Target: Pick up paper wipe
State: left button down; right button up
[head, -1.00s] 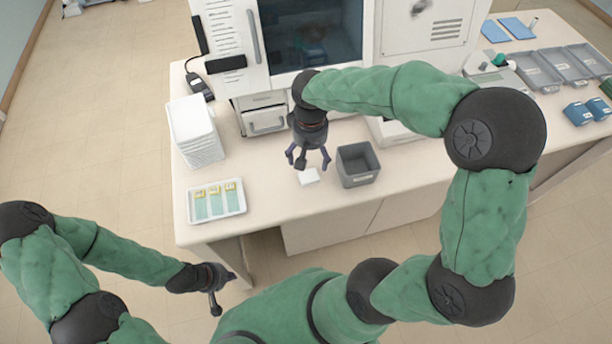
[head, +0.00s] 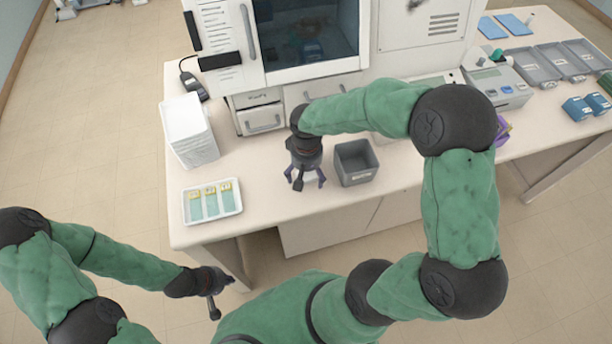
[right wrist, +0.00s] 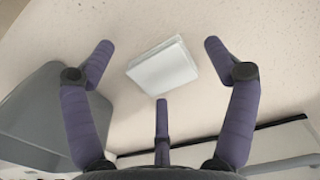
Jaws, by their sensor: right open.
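The paper wipe (right wrist: 163,68) is a small white folded square lying flat on the table, in the right wrist view. My right gripper (right wrist: 160,85) is open above it, with its purple fingers spread on either side and one finger below; none visibly touches it.
A grey bin (head: 355,163) stands close right of my right gripper and also shows in the right wrist view (right wrist: 40,115). A white tray with slides (head: 212,203) lies to the left. A white stack (head: 190,131) stands behind it. A cabinet (head: 310,45) is at the back.

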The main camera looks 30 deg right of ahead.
aim_at(307, 176)
jog(key=shift+f, duration=0.1)
jog(key=c, duration=0.9)
jog(key=shift+r, duration=0.6)
notch_tip(307, 176, up, 2)
jog(key=shift+r+p, duration=0.2)
jog(key=shift+p, duration=0.2)
jog(key=s+r, duration=0.3)
jog(key=s, duration=0.1)
jog(key=s+d+r+p, duration=0.1)
jog(key=s+r, duration=0.2)
jog(key=s, duration=0.2)
jog(key=s+r+p, duration=0.1)
jog(key=s+r, duration=0.2)
jog(key=s, duration=0.2)
jog(key=shift+d+r, duration=0.2)
jog(key=shift+d, duration=0.15)
